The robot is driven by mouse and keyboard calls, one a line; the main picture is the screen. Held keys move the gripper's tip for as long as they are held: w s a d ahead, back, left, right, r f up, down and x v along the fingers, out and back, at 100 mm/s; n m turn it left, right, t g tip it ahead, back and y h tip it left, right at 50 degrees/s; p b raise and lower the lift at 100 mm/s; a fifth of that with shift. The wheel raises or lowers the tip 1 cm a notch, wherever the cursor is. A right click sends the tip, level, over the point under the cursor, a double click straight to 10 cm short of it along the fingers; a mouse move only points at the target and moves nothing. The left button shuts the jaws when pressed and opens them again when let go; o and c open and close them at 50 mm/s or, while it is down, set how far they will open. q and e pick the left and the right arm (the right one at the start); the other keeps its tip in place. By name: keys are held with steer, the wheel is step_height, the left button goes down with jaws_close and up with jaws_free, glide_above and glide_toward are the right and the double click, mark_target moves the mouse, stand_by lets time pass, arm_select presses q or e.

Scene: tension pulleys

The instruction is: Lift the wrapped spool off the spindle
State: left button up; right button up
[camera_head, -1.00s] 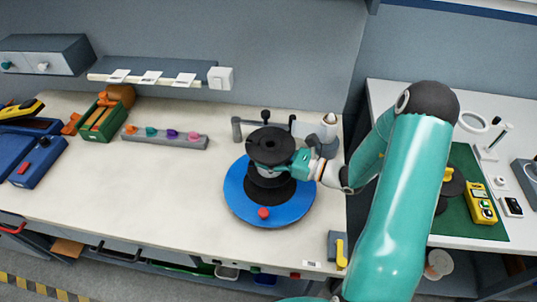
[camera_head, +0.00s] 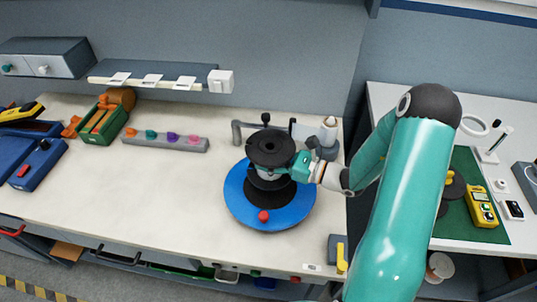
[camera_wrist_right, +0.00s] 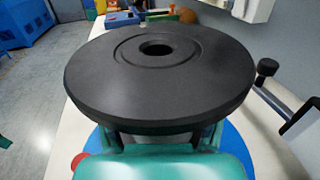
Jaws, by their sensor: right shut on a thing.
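The wrapped spool (camera_head: 270,147) has a wide black top flange with a round centre hole and a paler wrapped middle under it. It is upright over the round blue base (camera_head: 239,199), above a dark lower disc. The top flange fills much of the right wrist view (camera_wrist_right: 160,75), and no spindle tip shows through its hole. My right gripper (camera_head: 290,168) comes in from the right and is shut on the spool below its top flange. In the right wrist view the flange hides the fingertips. The spindle is hidden. My left gripper is in neither view.
A red knob (camera_head: 263,216) sits on the blue base's front edge. A grey arm with a black knob (camera_head: 265,118) and a white-topped post (camera_head: 327,132) stand close behind. A grey strip with coloured pegs (camera_head: 165,140) lies left. The bench's middle and front left are clear.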

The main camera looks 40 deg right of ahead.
mark_target(269, 145)
steer(key=shift+r, duration=0.15)
steer(key=shift+r, duration=1.65)
steer(key=shift+r, duration=0.15)
steer(key=shift+r, duration=1.45)
steer(key=shift+r, duration=2)
steer(key=shift+s+f, duration=0.1)
